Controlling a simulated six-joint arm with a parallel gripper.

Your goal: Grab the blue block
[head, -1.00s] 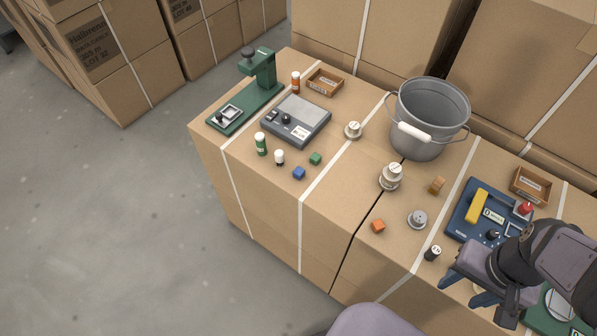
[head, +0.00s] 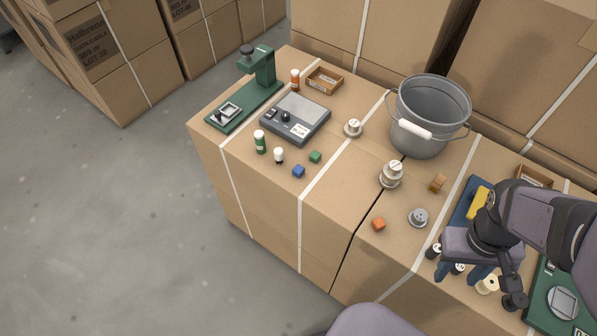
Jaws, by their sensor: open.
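The small blue block (head: 298,171) sits on the cardboard-box surface near its front left edge. A green block (head: 315,156) lies just behind it to the right, apart from it. My gripper (head: 462,277) is at the right side of the boxes, its blue fingers spread and pointing down near some small spools and a black-capped cylinder. It is open with nothing seen between the fingers, and it is far to the right of the blue block.
An orange block (head: 378,224), a grey spool (head: 418,217) and a stacked spool (head: 391,175) lie between my gripper and the blue block. A grey bucket (head: 429,112) stands behind.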

